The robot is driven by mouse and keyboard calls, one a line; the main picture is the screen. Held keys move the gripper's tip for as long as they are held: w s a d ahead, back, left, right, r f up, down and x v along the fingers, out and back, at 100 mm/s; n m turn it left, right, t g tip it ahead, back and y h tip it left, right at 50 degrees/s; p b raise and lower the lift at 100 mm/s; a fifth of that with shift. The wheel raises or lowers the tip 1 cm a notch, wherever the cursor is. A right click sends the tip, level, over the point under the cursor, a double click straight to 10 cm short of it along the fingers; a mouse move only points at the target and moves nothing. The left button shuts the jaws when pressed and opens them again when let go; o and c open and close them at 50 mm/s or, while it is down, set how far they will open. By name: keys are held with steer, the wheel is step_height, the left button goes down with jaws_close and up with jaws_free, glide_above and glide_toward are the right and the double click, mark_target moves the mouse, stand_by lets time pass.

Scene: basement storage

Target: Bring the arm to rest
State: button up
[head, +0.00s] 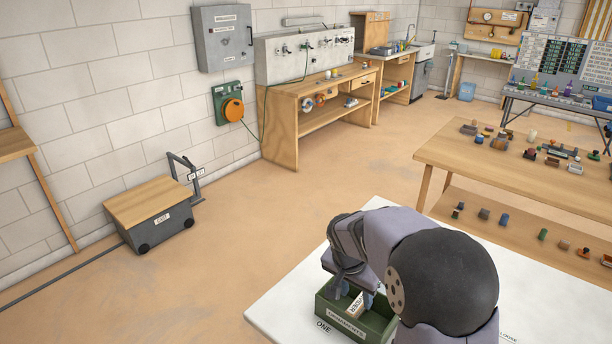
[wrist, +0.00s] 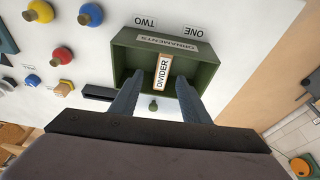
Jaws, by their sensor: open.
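My gripper (head: 356,291) is low over a green box labelled ORNAMENTS (head: 345,325) on the white table (head: 285,303). In the wrist view my gripper (wrist: 159,82) is open, with one finger on each side of a board labelled DIVIDER (wrist: 163,72). The divider stands in the green box (wrist: 205,53) between its two halves. It also shows in the head view (head: 356,304), partly behind my gripper. I cannot tell whether the fingers touch it. The labels ONE (wrist: 194,30) and TWO (wrist: 145,21) are on the tabletop beside the box.
In the wrist view, a yellow ornament (wrist: 40,12), a blue one (wrist: 90,14), a red one (wrist: 62,53) and a dark tray (wrist: 98,92) lie beside the box. A wooden workbench (head: 470,160) with small items stands behind the white table. Open floor (head: 230,250) lies left.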

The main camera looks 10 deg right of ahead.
steer(key=s+a+r+n+g+y+p, duration=0.1)
steer(key=s+n, duration=0.3)
steer(key=s, duration=0.7)
steer(key=s+a+r+n+g+y+p, duration=0.1)
steer(key=s+r+n+p, duration=0.2)
steer(key=s, duration=0.7)
steer(key=shift+s+a+n+p, duration=0.25)
steer(key=shift+s+n+p, duration=0.15)
steer(key=shift+n+p, duration=0.35)
